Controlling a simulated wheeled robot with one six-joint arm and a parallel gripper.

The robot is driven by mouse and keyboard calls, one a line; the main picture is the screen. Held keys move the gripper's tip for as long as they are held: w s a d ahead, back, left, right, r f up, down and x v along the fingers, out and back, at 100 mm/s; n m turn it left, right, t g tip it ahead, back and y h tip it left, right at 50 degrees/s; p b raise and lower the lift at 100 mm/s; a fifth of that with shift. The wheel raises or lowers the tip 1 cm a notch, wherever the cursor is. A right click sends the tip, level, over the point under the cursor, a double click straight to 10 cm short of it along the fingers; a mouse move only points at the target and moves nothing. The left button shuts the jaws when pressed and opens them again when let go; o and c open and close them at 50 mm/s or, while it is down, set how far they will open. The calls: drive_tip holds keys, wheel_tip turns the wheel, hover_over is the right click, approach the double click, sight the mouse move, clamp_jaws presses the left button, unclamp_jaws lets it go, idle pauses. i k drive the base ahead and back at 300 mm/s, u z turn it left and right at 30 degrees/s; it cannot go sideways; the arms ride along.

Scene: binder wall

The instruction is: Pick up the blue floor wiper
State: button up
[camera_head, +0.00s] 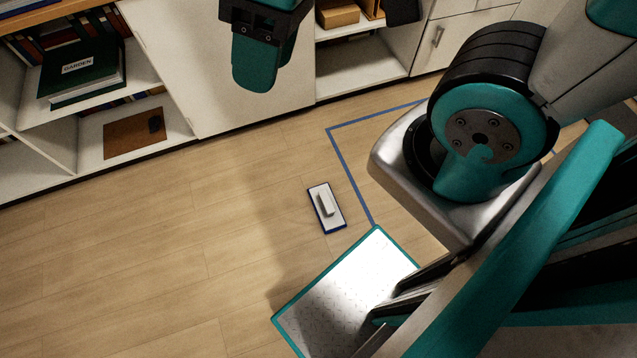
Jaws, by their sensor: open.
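The floor wiper (326,208) lies flat on the wooden floor near the middle of the camera_head view. It is a small rectangular plate with a pale top, a dark blue edge and a raised grey block along its middle. My gripper (258,70) hangs down at the top of the view, with a black mount and teal finger parts. It is open, with nothing seen in it, and is apart from the wiper, above it in the picture. Part of the gripper is cut off by the top edge.
Blue tape (350,172) marks the floor just right of the wiper. White shelving along the back holds a green "GARDEN" binder (82,68), a brown clipboard (134,134) and a cardboard box (338,14). The floor left of the wiper is clear. My arm and base fill the right.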

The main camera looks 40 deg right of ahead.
sight(332, 219)
drive_tip(key=u, duration=0.9)
drive_tip(key=k, duration=1)
drive_tip(key=z, duration=1.15)
drive_tip(key=k, duration=0.5)
drive_tip(key=z, duration=0.8)
drive_tip(key=i, duration=1)
drive_tip(key=u, duration=0.4)
drive_tip(key=i, duration=0.75)
drive_tip(key=u, duration=0.65)
